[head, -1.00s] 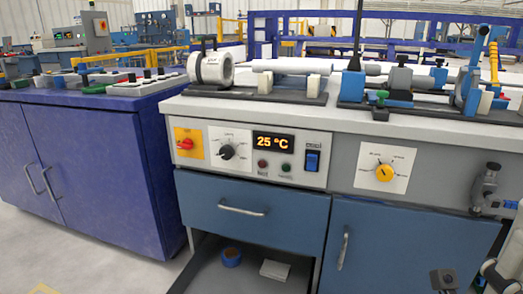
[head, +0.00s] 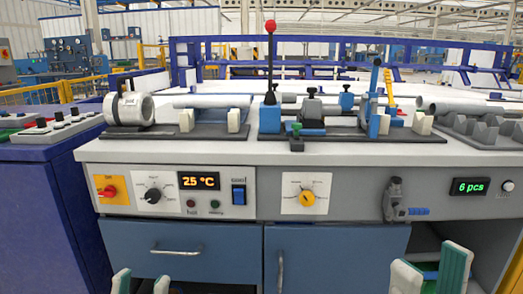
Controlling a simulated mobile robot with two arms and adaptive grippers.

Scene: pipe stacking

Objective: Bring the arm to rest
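My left gripper (head: 141,284) shows only its fingertips at the bottom edge, in front of the drawer; the fingers are apart with nothing between them. My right gripper (head: 430,270) is at the bottom right, in front of the bench's open lower bay. Its pale, green-edged fingers are apart and hold nothing visible. The arms behind both grippers are out of view. A grey pipe (head: 210,101) lies on two white supports on the bench, apart from both grippers. More grey pipes (head: 462,107) lie by a dark notched rack (head: 480,130) at the right.
The bench (head: 260,153) carries a heater (head: 130,107) at the left and a blue clamping fixture (head: 270,119) with a red-knobbed lever in the middle. A grey tool (head: 394,200) sticks out of the bench front. A purple cabinet (head: 45,205) stands at the left.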

